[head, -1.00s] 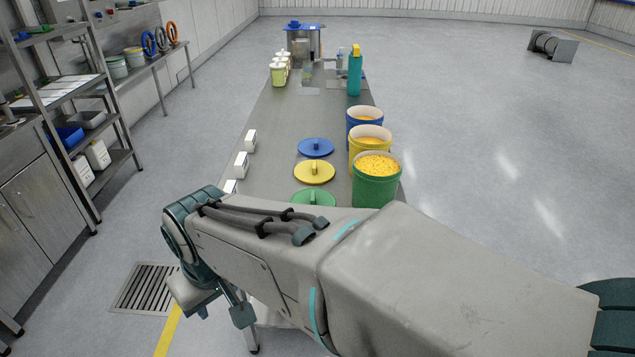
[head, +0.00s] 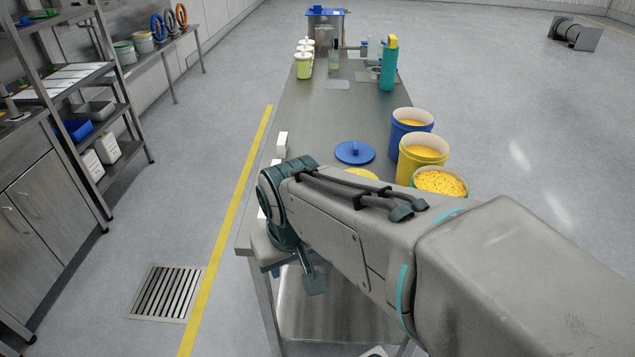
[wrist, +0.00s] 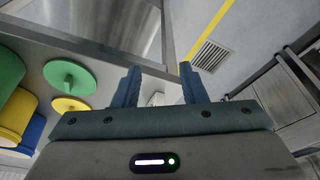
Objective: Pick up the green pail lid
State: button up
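The green pail lid (wrist: 70,77), a flat disc with a raised knob, lies on the steel table, left of my gripper in the wrist view. It is hidden behind my arm in the head view. My gripper (wrist: 160,72) is open and empty, its two blue-green fingers well apart. Part of it shows low in the head view (head: 313,283), beside the table's near left edge. The gripper is apart from the lid. The green pail (head: 440,181), full of yellow bits, is partly covered by my arm; it also shows in the wrist view (wrist: 8,72).
The yellow lid (head: 362,173) and blue lid (head: 355,152) lie behind the green lid's place. The yellow pail (head: 421,160) and blue pail (head: 409,133) stand to the right. A small white box (head: 282,145) sits near the left table edge. Open floor lies left.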

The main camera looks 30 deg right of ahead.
jog(key=w+d+m+t+h+p, duration=0.1)
jog(key=w+d+m+p, duration=0.4)
jog(key=d, duration=0.6)
jog(key=w+d+m+h+p, duration=0.1)
jog(key=w+d+p, duration=0.3)
jog(key=d+p, duration=0.55)
jog(key=d+f+b, duration=0.1)
jog(key=f+b, duration=0.1)
jog(key=w+d+f+b, duration=0.1)
jog(key=f+b, duration=0.1)
jog(key=b, duration=0.1)
jog(key=w+d+f+b, duration=0.1)
jog(key=f+b, duration=0.1)
jog(key=b, duration=0.1)
jog(key=shift+d+f, duration=0.3)
jog(key=shift+f, duration=0.05)
jog(key=shift+b+x, duration=1.6)
jog(key=shift+x, duration=1.5)
jog(key=shift+d, duration=0.1)
jog(key=shift+r, duration=0.1)
grip_shut()
